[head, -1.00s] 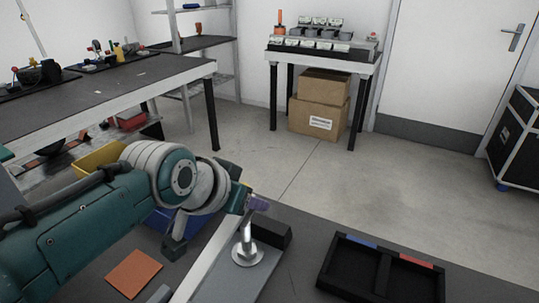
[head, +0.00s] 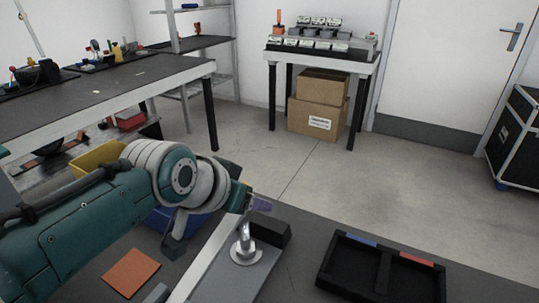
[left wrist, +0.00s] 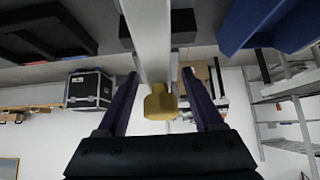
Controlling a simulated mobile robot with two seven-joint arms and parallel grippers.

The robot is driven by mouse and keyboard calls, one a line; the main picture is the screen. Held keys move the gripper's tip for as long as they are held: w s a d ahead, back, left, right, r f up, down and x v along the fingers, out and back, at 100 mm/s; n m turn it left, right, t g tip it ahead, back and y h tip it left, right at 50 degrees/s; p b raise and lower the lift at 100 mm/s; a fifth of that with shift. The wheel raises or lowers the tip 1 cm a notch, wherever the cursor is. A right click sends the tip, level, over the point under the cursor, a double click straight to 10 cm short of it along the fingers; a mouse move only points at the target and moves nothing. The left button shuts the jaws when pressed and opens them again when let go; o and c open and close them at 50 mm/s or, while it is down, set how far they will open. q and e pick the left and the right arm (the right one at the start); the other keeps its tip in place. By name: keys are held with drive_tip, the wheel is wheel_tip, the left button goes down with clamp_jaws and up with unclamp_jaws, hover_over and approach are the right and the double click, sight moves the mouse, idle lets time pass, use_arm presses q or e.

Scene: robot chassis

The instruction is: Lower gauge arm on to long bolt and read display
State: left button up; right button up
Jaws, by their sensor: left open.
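In the head view my left gripper (head: 260,204) is above the far end of a grey plate (head: 232,279). A silver bolt-like post with a round base (head: 243,252) stands on that plate, just below the fingers. In the left wrist view my left gripper (left wrist: 161,98) is open. Its two purple fingers stand either side of a yellow fitting (left wrist: 160,104) at the end of a pale bar (left wrist: 150,45), with gaps on both sides. I cannot tell whether that bar is the gauge arm. No display can be read. My right gripper is not in view.
A black block (head: 270,230) sits beside the post. A black divided tray (head: 382,270) with blue and red labels lies to the right. An orange square (head: 132,273) lies to the left, and a yellow bin (head: 98,157) is beyond my arm. The bench between plate and tray is clear.

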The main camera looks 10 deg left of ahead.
sight(227, 225)
use_arm(q)
drive_tip(key=shift+s+a+r+p, duration=0.15)
drive_tip(key=shift+s+r+p, duration=0.1)
drive_tip(key=shift+r+p, duration=0.2)
drive_tip(key=p+v, duration=0.4)
drive_tip(key=v, duration=0.3)
drive_tip(key=shift+s+r, duration=0.2)
drive_tip(key=shift+s, duration=0.05)
drive_tip(key=shift+s+a+r, duration=0.15)
drive_tip(key=shift+s+r, duration=0.3)
